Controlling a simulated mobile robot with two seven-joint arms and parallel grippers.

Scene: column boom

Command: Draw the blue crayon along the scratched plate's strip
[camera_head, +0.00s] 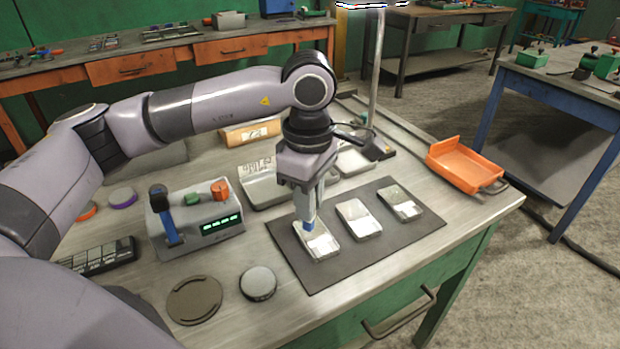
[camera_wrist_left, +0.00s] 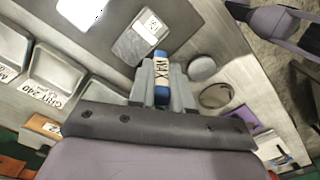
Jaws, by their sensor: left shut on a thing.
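My left gripper (camera_head: 310,208) points down over the dark mat (camera_head: 425,228), shut on the blue crayon (camera_head: 309,226). In the left wrist view the crayon (camera_wrist_left: 161,72) stands between the fingers, with a pale band lettered WAX. Its lower end is over or at the near-left plate (camera_head: 325,251), a small grey plate with a white area, also seen in the left wrist view (camera_wrist_left: 131,45). I cannot tell whether the tip touches. A middle plate (camera_head: 358,222) and a far-right plate (camera_head: 402,204) lie beside it. My right gripper is out of view.
A grey box with green displays (camera_head: 212,228) stands left of the mat, with a round grey lid (camera_head: 258,283) and a dark ring (camera_head: 194,300) nearer. Labelled grey trays (camera_head: 262,190) lie behind. An orange tray (camera_head: 466,165) sits at the right edge.

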